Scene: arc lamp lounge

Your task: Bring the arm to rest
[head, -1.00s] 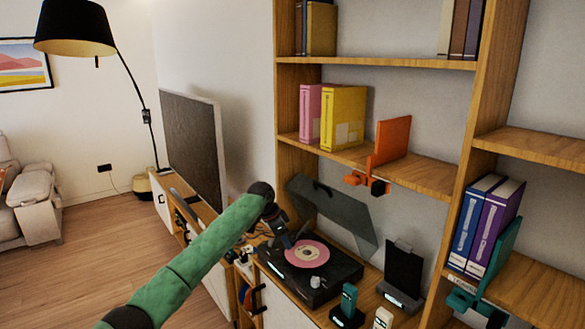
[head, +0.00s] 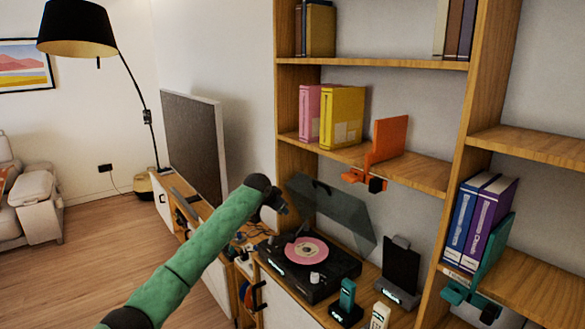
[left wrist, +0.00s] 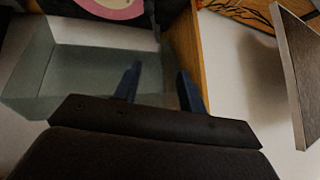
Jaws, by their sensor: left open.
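My left arm (head: 205,248), green with dark joints, reaches in from the lower left of the head view. My left gripper (head: 281,207) is small and dark there, in front of the shelf upright and above the far left of the turntable. In the left wrist view its two blue fingers (left wrist: 158,82) are spread apart with nothing between them. The gripper appears clear of the record. My right gripper is not in view.
A television (head: 193,145) stands left of the arm on the wooden cabinet. Shelves (head: 425,171) with books and an orange bookend (head: 387,141) rise behind. A black stand (head: 400,270) and a teal device (head: 347,297) sit right of the turntable. Open floor (head: 90,260) lies left.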

